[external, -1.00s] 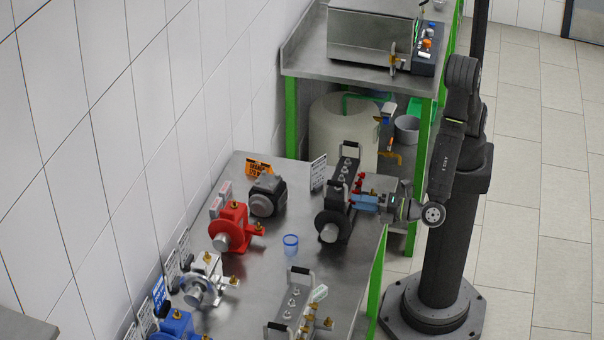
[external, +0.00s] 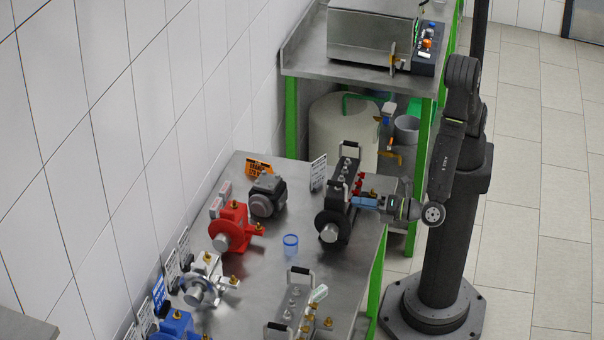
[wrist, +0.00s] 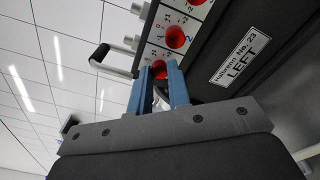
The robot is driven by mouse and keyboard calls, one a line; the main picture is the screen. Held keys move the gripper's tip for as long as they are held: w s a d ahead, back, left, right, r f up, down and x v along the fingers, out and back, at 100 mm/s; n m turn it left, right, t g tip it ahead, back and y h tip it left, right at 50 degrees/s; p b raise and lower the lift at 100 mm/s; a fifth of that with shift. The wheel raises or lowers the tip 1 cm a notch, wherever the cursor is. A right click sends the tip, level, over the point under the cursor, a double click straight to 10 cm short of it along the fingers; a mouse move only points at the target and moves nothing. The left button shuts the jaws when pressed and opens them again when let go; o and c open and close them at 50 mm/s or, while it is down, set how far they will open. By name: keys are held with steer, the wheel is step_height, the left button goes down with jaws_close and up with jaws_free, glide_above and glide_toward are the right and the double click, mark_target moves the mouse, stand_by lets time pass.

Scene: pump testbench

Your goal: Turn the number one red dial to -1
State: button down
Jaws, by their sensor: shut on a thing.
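A black unit (external: 345,222) stands at the right edge of the steel bench in the external view, with red dials (external: 359,180) on its side facing my arm. My gripper (external: 358,201) is at that side with its blue fingers level. In the wrist view, my gripper (wrist: 162,68) has its two blue fingers on either side of a red dial (wrist: 160,70) and is shut on it. A second red dial (wrist: 176,37) and part of a third (wrist: 197,2) lie beyond on the white scale panel. The fingers hide much of the held dial, and its setting is not readable.
A black and metal handle (wrist: 103,57) projects beside the held dial. A label reading "LEFT" (wrist: 240,60) is on the unit's face. A red pump (external: 233,228), a blue cup (external: 291,241) and a second panel unit (external: 293,303) stand on the bench.

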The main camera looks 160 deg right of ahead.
steer(key=n, duration=0.6)
steer(key=shift+n, duration=0.4)
stand_by(0.4)
steer(key=c, duration=1.3)
jaws_free()
steer(key=shift+c, duration=0.2)
